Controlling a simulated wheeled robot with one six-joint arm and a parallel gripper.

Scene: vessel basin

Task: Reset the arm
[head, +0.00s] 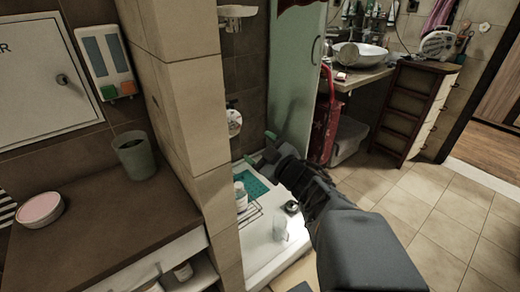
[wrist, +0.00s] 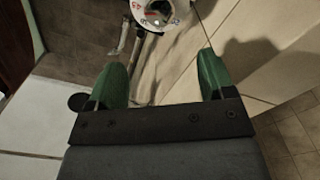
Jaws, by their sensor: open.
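My gripper (head: 261,148) is at the end of my arm, which reaches up from the lower right of the head view. It is over the shower corner, in front of the greenish glass door (head: 294,80). In the wrist view my gripper (wrist: 162,70) shows two green fingers spread wide apart, with nothing between them. The gripper is open and empty. A round white dial (wrist: 157,12) lies beyond the fingertips at the top of the wrist view.
A tiled pillar (head: 178,85) stands left of my arm. The brown counter (head: 105,225) holds a grey-green cup (head: 134,156) and a pink-topped bowl (head: 40,209). Bottles stand in the white shower tray (head: 262,262). Tiled floor (head: 440,215) is clear at the right.

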